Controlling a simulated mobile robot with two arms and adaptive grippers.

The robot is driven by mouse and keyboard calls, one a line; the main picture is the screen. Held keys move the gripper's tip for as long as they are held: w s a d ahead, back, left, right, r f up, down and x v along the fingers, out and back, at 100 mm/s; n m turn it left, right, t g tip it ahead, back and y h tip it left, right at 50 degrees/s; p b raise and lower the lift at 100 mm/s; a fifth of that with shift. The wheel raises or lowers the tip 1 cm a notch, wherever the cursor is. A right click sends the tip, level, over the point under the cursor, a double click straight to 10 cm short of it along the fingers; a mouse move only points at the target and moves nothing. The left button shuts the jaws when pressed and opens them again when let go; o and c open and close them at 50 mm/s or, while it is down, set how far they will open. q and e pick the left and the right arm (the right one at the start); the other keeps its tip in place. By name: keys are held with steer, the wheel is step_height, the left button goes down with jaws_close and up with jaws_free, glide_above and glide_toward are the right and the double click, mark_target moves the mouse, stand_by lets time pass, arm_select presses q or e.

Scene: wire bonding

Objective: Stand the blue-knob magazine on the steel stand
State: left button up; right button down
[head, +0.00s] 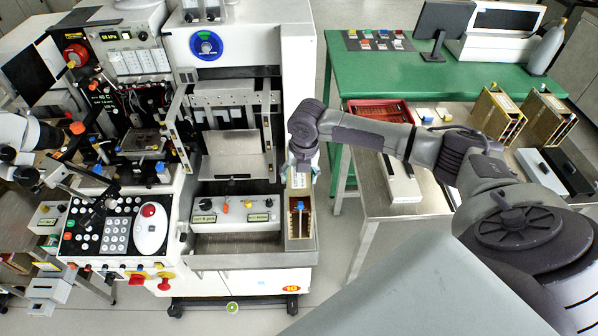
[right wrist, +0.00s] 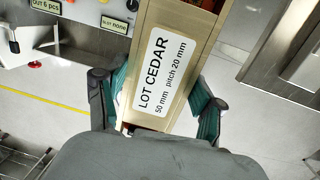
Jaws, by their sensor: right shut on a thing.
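My right gripper (head: 302,165) is shut on a tall gold magazine (head: 292,226) at the right end of the machine's front; small blue and orange spots show on it. In the right wrist view the gripper's green-padded fingers (right wrist: 158,100) sit on both sides of this magazine (right wrist: 188,22), which carries a white label reading "LOT CEDAR 50 mm pitch 20 mm". Its bottom is hard to see, so I cannot tell whether it touches the steel ledge (head: 235,246). A steel-topped stand (head: 377,201) is to the right of the machine.
Two more gold magazines (head: 492,122) (head: 549,122) stand on the steel top at the right, behind my right arm. A red tray (head: 377,108) and a pale long box (head: 402,184) are also there. A green table (head: 385,72) is behind. A control strip (head: 236,217) is left of the held magazine.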

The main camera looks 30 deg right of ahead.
step_height(320, 180, down, 3)
steer(key=shift+f+b, duration=0.2)
steer(key=shift+b, duration=0.5)
steer(key=shift+f+b, duration=0.3)
steer(key=shift+f, duration=0.95)
steer(key=shift+c, duration=1)
jaws_free()
steer(key=shift+o, duration=0.7)
steer(key=shift+f, duration=0.1)
